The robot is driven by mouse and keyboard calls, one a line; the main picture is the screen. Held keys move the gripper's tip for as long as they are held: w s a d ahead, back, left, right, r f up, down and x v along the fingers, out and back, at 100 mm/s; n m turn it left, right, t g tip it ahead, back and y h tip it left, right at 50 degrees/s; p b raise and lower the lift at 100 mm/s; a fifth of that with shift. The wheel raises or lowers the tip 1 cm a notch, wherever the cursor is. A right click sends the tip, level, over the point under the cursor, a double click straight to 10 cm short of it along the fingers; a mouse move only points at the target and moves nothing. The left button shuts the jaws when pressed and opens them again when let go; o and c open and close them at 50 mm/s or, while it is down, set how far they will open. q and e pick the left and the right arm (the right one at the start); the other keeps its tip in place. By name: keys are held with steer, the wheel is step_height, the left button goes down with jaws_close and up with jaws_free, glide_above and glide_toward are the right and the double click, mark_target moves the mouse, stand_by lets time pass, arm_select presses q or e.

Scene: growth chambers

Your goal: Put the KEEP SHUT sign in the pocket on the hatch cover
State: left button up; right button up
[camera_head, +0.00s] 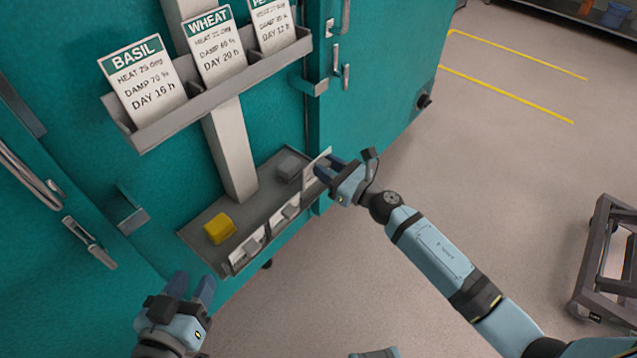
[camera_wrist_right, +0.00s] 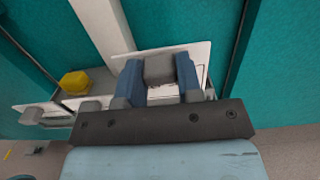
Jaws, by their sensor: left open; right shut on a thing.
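My right gripper (camera_head: 329,168) is shut on a white sign (camera_head: 313,176) at the right end of the lower tray (camera_head: 218,200). In the right wrist view its fingers (camera_wrist_right: 158,66) close on a grey block at the face of the white sign (camera_wrist_right: 202,54); the lettering is not readable. I cannot tell whether the sign touches the tray. My left gripper (camera_head: 192,287) is open and empty, below and left of the tray. I cannot make out the hatch cover's pocket or KEEP SHUT lettering.
Other white signs with grey grips (camera_head: 247,250) stand along the tray's front. A yellow block (camera_head: 220,228) and a grey block (camera_head: 290,166) lie on it. An upper rack (camera_head: 205,88) holds BASIL and WHEAT cards and another. The floor right is clear before a dark cart (camera_head: 603,262).

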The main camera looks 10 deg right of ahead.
steer(key=shift+s, duration=0.1)
steer(key=shift+b+v, duration=0.45)
steer(key=shift+v, duration=1.85)
arm_select(q)
steer(key=shift+f+b, duration=0.7)
steer(key=shift+f, duration=0.45)
arm_select(e)
steer(key=shift+v, duration=2.65)
